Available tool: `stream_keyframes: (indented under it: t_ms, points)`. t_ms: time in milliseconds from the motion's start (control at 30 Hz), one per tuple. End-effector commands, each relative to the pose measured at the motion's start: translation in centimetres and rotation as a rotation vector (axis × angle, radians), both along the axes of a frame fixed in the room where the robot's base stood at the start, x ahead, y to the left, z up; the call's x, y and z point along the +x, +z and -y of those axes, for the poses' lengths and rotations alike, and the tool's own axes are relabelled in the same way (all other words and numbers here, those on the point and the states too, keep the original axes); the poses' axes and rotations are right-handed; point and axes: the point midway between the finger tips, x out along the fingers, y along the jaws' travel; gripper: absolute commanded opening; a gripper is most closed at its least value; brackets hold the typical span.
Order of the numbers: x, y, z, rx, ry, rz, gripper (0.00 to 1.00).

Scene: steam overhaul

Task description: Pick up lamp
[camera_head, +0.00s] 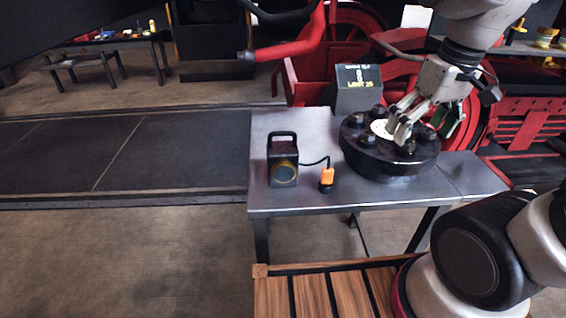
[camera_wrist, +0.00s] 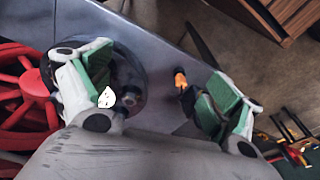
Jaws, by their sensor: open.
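The lamp (camera_head: 283,160) is a dark, boxy lantern with a top handle and a round yellowish ring on its front. It stands upright on the left part of the grey metal table (camera_head: 300,203). A thin cable runs from it to a small orange-and-black piece (camera_head: 327,178) to its right. My gripper (camera_head: 425,122) is open over the round black flange, right of the lamp and apart from it. In the wrist view my gripper (camera_wrist: 160,92) shows its green pads spread wide. The orange piece (camera_wrist: 181,80) shows between them; the lamp is not clearly seen there.
The black bolted flange (camera_head: 388,165) fills the table's right part, with a pale round disc on top. A dark sign box (camera_head: 358,88) stands behind it. Red machinery and a wheel (camera_head: 345,40) rise behind. A wooden slatted platform (camera_head: 320,295) lies in front. Table left of the lamp is narrow.

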Motion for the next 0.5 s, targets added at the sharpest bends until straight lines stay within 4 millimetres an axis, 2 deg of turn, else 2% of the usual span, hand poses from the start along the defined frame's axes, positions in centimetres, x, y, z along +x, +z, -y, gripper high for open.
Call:
stream_keyframes:
  t_ms: [33, 133, 300, 400, 500]
  points:
    - [1.4, -1.2, -2.5, 0.010, 0.084, -0.042, 0.92]
    - [3.9, -3.4, -7.6, 0.042, 0.280, -0.075, 0.92]
    - [7.7, -7.3, -16.4, 0.101, 0.675, -0.031, 0.92]
    - [9.8, -8.6, -20.0, 0.122, 0.884, 0.060, 0.92]
    - [12.0, -8.2, -21.8, 0.117, 1.036, 0.180, 0.92]
